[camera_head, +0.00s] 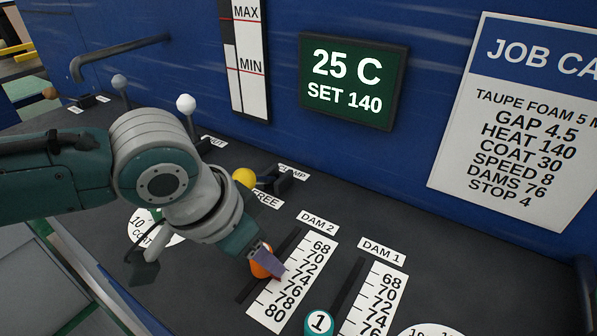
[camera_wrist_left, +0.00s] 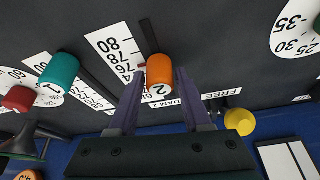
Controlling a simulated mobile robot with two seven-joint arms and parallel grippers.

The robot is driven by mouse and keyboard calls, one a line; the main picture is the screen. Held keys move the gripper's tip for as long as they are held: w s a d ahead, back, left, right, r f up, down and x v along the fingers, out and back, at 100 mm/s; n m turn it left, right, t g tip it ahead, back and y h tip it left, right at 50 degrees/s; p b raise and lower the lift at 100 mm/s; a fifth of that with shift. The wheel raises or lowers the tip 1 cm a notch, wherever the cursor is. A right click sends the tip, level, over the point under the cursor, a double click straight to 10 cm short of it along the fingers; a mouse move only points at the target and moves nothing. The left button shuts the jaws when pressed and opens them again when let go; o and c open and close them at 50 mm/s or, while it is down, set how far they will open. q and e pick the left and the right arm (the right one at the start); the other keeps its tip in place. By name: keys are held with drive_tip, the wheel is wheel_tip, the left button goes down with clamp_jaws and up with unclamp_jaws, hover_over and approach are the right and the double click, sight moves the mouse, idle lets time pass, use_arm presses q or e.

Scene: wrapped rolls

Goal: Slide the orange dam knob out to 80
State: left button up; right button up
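The orange dam knob (camera_head: 261,262) stands in the DAM 2 slot, beside the middle of its scale (camera_head: 292,284). It also shows in the left wrist view (camera_wrist_left: 158,73), marked 2, with a small red pointer near the upper 70s; the exact reading is unclear. My left gripper (camera_head: 266,262) is down at the knob. In the left wrist view its two purple fingers (camera_wrist_left: 160,72) stand on either side of the knob, very close to it. I cannot tell whether both fingers touch it. In the head view a finger hides part of the knob. My right gripper is not in view.
A teal knob (camera_head: 319,322) marked 1 stands in the neighbouring DAM 1 slot. A yellow ball-topped lever (camera_head: 244,179) is behind the gripper, near the FREE label. A white-ball lever (camera_head: 186,103) stands farther back. A green display (camera_head: 353,81) reads 25 C, SET 140.

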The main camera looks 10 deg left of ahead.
use_arm(q)
clamp_jaws()
idle(1.0)
